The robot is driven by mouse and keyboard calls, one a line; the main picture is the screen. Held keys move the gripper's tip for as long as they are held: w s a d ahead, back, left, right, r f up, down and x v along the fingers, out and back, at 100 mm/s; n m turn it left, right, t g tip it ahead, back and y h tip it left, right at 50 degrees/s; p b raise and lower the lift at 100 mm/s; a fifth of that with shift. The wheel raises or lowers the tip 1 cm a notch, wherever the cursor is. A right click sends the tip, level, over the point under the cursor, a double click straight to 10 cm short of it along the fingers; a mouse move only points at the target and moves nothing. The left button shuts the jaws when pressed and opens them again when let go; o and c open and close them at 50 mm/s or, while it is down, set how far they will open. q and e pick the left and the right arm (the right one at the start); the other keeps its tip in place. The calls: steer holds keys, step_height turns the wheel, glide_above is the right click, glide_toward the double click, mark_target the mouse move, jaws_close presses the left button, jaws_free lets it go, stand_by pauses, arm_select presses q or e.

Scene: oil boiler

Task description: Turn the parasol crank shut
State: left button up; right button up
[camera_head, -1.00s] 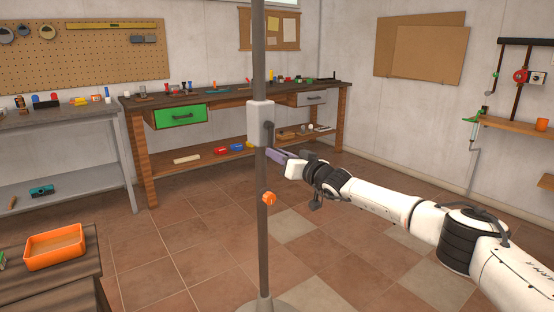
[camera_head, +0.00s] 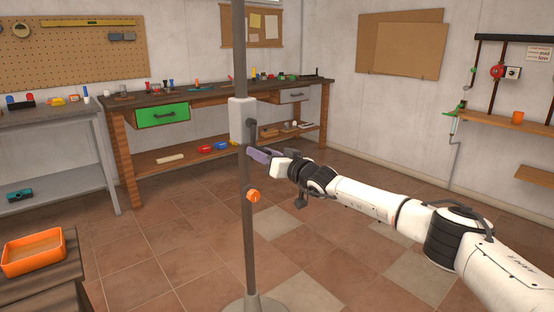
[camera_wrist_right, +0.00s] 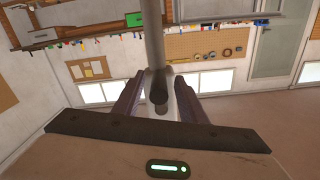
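The parasol's grey pole (camera_head: 239,60) stands upright on a round base (camera_head: 255,303). A pale crank housing (camera_head: 241,121) sits on the pole, and the dark crank (camera_head: 251,132) hangs down on its right side. My right gripper (camera_head: 258,154) is at the crank's lower end, its purple fingers pointing left. In the right wrist view my right gripper (camera_wrist_right: 160,103) has its fingers apart, with the dark round end of the crank (camera_wrist_right: 160,97) in the gap between them. I see no clear grip on it. My left gripper is not in view.
An orange knob (camera_head: 253,196) sticks out of the pole below the crank. A workbench (camera_head: 215,88) with a green drawer stands behind, a grey bench (camera_head: 60,122) at left. An orange tray (camera_head: 33,252) lies on a low table in front. The tiled floor around the pole is clear.

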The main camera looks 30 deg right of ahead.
steer(key=s+d, duration=0.1)
steer(key=s, duration=0.8)
steer(key=shift+s+d+r+b, duration=0.15)
steer(key=shift+d+r+b, duration=0.05)
steer(key=shift+d+b, duration=0.15)
